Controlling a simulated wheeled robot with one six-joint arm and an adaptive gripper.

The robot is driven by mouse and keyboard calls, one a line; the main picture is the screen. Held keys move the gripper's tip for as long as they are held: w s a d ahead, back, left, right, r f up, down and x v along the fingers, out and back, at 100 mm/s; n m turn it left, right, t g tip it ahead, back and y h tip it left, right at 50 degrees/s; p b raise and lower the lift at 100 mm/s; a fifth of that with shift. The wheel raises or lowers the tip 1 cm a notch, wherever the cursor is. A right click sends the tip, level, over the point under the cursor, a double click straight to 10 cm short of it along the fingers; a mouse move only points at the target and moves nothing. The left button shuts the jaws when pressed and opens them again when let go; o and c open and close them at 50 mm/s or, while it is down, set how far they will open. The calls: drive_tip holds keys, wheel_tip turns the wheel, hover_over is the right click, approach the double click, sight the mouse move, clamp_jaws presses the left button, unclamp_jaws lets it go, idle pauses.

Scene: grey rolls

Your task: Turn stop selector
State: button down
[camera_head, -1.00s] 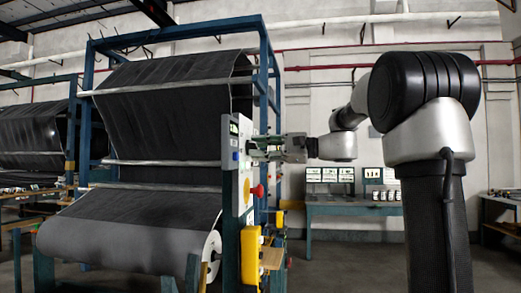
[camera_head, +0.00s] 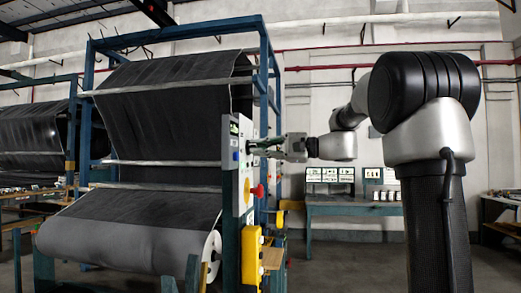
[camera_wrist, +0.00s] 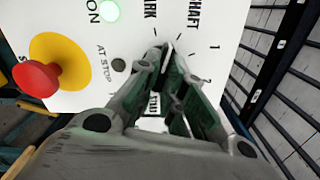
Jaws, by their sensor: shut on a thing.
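The stop selector (camera_wrist: 167,55) is on the white control panel (camera_wrist: 205,15), and only a sliver of it shows between my fingertips in the wrist view. Around it are printed tick marks and the labels "SHAFT", "1", "2" and one ending in "ARK". My gripper (camera_wrist: 171,62) is shut on the selector, its fingers seen from behind and hiding most of the knob. In the head view my gripper (camera_head: 254,146) reaches the panel (camera_head: 242,165) from the right. The knob's exact pointing direction cannot be told.
A red mushroom button (camera_wrist: 38,78) on a yellow disc sits left of the fingers. A lit green lamp (camera_wrist: 109,11) is above it, and a dark "AT STOP" lamp (camera_wrist: 118,65) is nearby. A yellow box (camera_head: 251,255) hangs below the panel. A grey roll (camera_head: 125,240) stands left.

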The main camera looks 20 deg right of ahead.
drive_tip(key=n, duration=0.4)
drive_tip(key=shift+n, duration=0.7)
drive_tip(key=c, duration=1.5)
unclamp_jaws()
drive_tip(key=v, duration=1.2)
